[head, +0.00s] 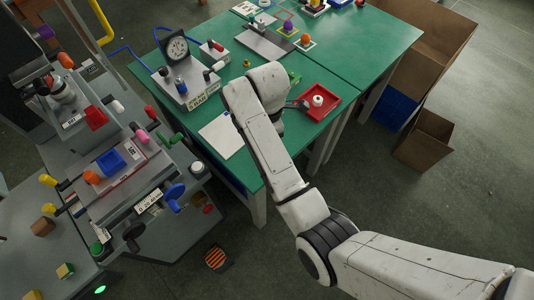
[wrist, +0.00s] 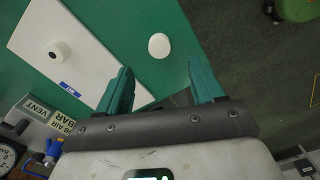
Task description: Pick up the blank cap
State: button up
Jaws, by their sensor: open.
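A plain white cap (wrist: 159,46) lies on the green table (wrist: 175,85) in the wrist view, beside a white sheet (wrist: 75,30). No mark shows on this cap. My gripper (wrist: 159,67) is open and empty, its teal fingers spread on either side below the cap in the picture, apart from it. A second white cap (wrist: 55,49) with a dark dot lies on the sheet.
A red tray (head: 335,108) holding a white cap (head: 317,100) stands right of my arm. A gauge unit (head: 188,82) stands left of it, with the pad printer (head: 120,175) farther left. The table edge drops to the floor near the plain cap.

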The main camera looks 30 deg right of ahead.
notch_tip(320, 180, down, 8)
jog(key=shift+a+f, duration=0.1)
jog(key=shift+a, duration=0.05)
dwell(0.4)
jog(key=shift+c, duration=0.2)
jog(key=c, duration=1.1)
